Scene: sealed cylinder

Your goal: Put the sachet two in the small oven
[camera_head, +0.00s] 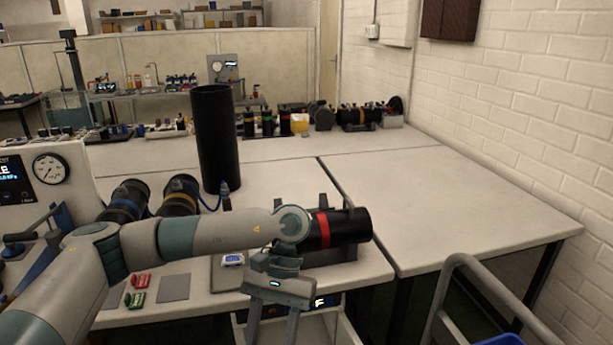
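My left arm reaches in from the left, and my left gripper (273,332) points down at the front edge of the table. Its two fingers are apart with nothing seen between them, and their tips run to the bottom of the view. A small red item (140,281) and a small green item (135,299) lie on the table left of the gripper; I cannot tell whether either is sachet two. A white unit with a dark lit display (322,300) sits low behind the gripper, partly hidden; I cannot tell whether it is the small oven. My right gripper is out of view.
A black cylinder with a red band (345,229) lies on a stand just behind my arm. A tall black cylinder (214,140) stands further back. A gauge panel (50,169) is at the left. The right table (450,205) is clear. A grey rail (460,262) is at lower right.

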